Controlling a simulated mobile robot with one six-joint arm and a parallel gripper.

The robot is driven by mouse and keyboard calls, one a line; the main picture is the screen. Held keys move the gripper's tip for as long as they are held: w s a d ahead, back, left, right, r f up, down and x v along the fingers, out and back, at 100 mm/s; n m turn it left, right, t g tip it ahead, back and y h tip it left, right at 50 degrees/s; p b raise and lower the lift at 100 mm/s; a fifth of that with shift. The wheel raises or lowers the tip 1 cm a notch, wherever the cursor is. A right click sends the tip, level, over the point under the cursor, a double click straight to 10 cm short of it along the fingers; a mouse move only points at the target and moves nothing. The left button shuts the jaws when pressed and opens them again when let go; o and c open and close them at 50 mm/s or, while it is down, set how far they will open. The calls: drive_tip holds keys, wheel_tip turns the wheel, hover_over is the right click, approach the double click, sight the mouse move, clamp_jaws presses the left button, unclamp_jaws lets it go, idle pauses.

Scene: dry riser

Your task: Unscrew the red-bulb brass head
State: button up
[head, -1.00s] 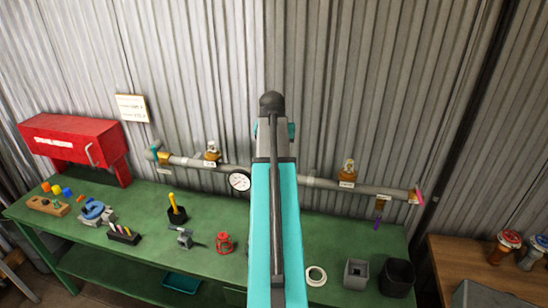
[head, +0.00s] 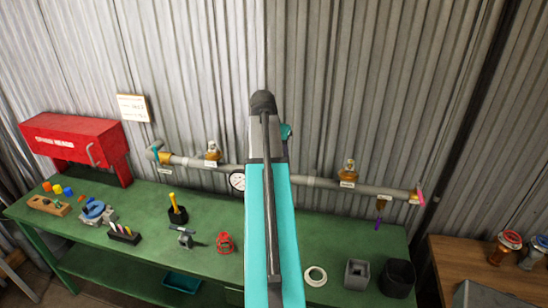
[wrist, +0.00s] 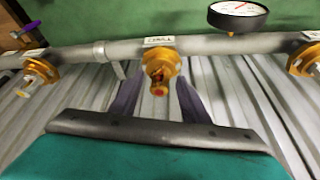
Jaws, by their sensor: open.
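A brass head (wrist: 160,66) with a small red bulb at its tip sits on the grey pipe in the middle of the wrist view. My gripper (wrist: 157,84) is open, with one dark finger on each side of this head. I cannot tell whether the fingers touch it. In the head view my arm hides this head and the gripper. Two other brass heads show on the pipe (head: 318,182), one to the left (head: 212,151) and one to the right (head: 348,172). Their bulb colours are unclear.
A round gauge (head: 237,181) hangs on the pipe close to my arm; it is also in the wrist view (wrist: 238,15). The green bench (head: 150,215) below holds tools, a red lantern-like item (head: 224,243), a white ring (head: 315,276) and a black bin (head: 397,278).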

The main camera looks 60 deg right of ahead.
drive_tip(key=shift+w+m+g, duration=0.15)
drive_tip(key=shift+m+g, duration=0.75)
drive_tip(key=shift+m, duration=1.2)
clamp_jaws()
drive_tip(key=n+t, duration=0.1)
drive_tip(key=n, duration=0.1)
drive_tip(key=n+t, duration=0.1)
drive_tip(key=n, duration=0.2)
drive_tip(key=shift+s, duration=0.2)
drive_tip(key=shift+n, duration=0.3)
